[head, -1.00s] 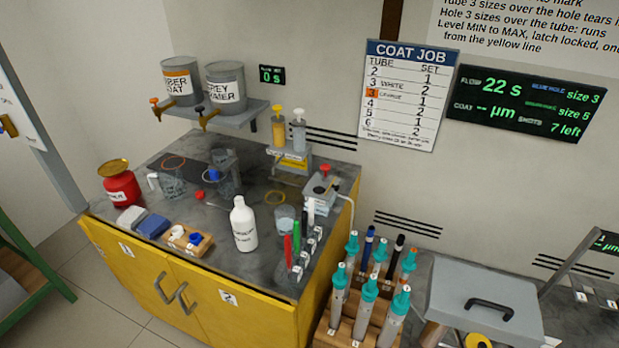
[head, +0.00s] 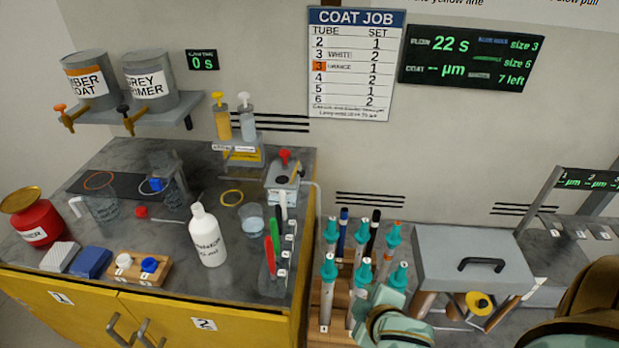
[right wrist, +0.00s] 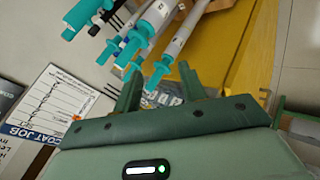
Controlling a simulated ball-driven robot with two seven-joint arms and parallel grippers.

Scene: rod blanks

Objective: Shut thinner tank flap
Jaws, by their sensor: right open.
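A red can (head: 38,222) with a partly readable label ending in "NER" stands at the far left of the bench in the head view. A brass, disc-like lid (head: 20,199) is on top of it; I cannot tell whether it is open or shut. A grey box (head: 470,262) with a black-handled lid stands at the right, with no readable label. My right gripper (head: 378,312) is at the bottom, by the teal-capped tubes, far from the can. My left gripper is not in view.
Teal-capped tubes (head: 329,268) stand in a wooden rack. A white bottle (head: 207,238), a wooden block with caps (head: 139,268), a blue block (head: 91,262) and clear cups crowd the yellow cabinet's top. Two paint cans (head: 90,80) sit on a wall shelf.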

